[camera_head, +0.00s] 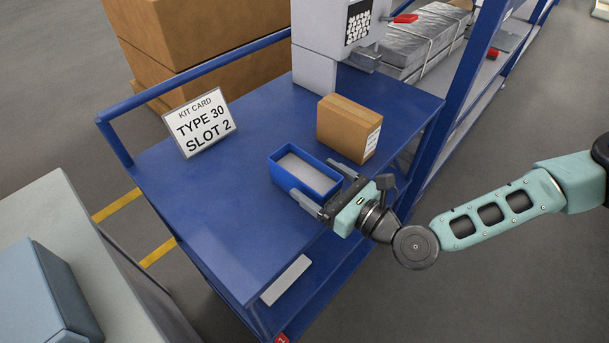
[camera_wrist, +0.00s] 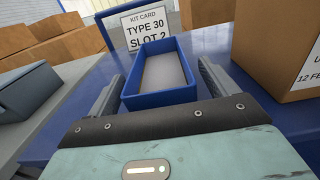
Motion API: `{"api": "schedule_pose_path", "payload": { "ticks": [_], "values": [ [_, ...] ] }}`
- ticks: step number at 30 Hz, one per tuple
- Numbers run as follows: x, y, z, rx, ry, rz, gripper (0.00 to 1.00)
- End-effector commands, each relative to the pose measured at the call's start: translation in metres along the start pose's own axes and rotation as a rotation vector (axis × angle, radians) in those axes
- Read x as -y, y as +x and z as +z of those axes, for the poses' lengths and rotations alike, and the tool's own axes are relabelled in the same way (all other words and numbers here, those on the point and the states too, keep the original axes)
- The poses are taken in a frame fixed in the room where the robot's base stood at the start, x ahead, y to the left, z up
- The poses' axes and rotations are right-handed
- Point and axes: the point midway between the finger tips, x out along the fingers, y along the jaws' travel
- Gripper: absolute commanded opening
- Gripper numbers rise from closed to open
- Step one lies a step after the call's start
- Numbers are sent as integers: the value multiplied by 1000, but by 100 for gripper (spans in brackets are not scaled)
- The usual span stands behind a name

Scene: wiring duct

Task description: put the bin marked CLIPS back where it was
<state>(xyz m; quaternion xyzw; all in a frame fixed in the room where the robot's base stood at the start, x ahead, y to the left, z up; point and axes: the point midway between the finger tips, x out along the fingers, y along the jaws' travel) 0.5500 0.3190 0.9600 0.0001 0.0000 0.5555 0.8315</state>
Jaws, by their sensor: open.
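A blue open bin (camera_head: 306,173) with a pale grey inside stands on the blue cart top (camera_head: 230,235). No CLIPS marking shows on its visible sides. My gripper (camera_head: 318,187) is open, with one finger on either side of the bin. The bin's lower near side is hidden behind my gripper.
A cardboard box (camera_head: 348,128) stands close behind the bin. A kit card (camera_head: 200,122) reading "TYPE 30 SLOT 2" stands at the cart's far left. A grey machine (camera_head: 335,40) stands at the back. The cart's left and front top is clear. A grey-blue case (camera_head: 45,295) is at lower left.

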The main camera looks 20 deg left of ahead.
Motion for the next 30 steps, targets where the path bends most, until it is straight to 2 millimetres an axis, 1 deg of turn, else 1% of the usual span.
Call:
{"api": "schedule_pose_path", "payload": {
  "ticks": [1,3,6,13,14,15,17,18,19,20,21,27,30],
  "values": [
    [0,8,4,0,-2,1,85],
    [0,16,2,0,-2,1,85],
    [0,22,1,0,0,1,85],
    [0,23,0,0,0,0,85],
    [0,23,0,0,0,0,77],
    [0,23,0,0,0,0,66],
    [0,23,0,0,0,0,49],
    [0,23,0,0,0,0,38],
    [0,23,0,0,0,0,33],
    [0,23,0,0,0,0,33],
    [0,23,0,1,0,0,29],
    [0,23,2,1,0,0,29],
    [0,23,9,3,-1,0,29]
  ]
}}
